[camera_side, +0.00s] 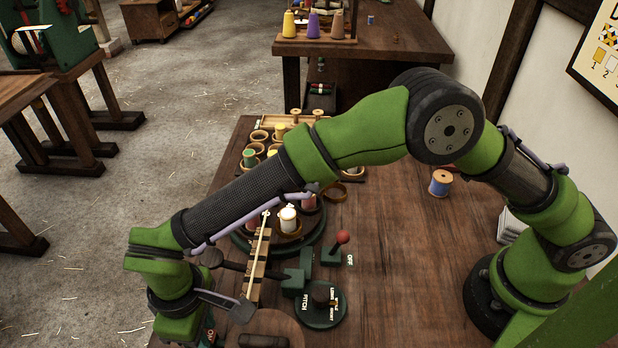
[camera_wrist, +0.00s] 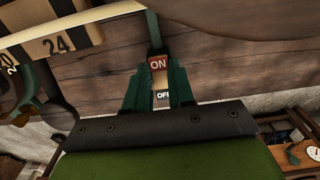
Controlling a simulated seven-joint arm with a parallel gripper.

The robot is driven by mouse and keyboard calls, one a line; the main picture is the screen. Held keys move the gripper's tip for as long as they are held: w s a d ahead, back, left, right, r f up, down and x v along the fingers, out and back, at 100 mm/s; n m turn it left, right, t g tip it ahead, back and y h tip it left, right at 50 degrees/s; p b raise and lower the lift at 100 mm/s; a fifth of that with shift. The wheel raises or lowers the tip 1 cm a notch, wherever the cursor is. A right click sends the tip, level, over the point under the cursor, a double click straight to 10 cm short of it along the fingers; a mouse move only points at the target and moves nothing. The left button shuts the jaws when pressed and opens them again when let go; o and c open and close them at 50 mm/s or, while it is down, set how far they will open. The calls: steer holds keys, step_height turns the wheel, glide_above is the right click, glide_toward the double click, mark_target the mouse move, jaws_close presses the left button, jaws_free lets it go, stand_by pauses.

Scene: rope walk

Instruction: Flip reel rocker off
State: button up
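The reel rocker (camera_wrist: 157,64) shows in the wrist view, with a reddish-brown face marked ON and a pale part behind a black OFF label (camera_wrist: 163,95). My gripper (camera_wrist: 160,78) has two dark green fingers, apart, one on each side of the rocker. The OFF label shows in the gap between them. I cannot tell whether the fingertips touch the rocker. In the side view my wrist is at the bottom left and the fingers are out of frame; a small ON label (camera_side: 209,336) shows beside the wrist.
A red-knobbed lever (camera_side: 342,238) with its own OFF label and a round PITCH dial (camera_side: 321,305) stand on the bench to the right. Spools and wooden rings (camera_side: 263,152) lie behind. A numbered scale (camera_wrist: 60,42) is at the wrist view's upper left. The right bench is mostly clear.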

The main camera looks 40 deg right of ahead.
jaws_close()
steer(key=shift+w+a, duration=0.1)
steer(key=shift+w+a+r+g+h, duration=0.1)
steer(key=shift+w+a+g+h, duration=0.1)
steer(key=shift+g+h, duration=0.7)
steer(key=o, duration=0.7)
jaws_free()
steer(key=shift+v, duration=3.8)
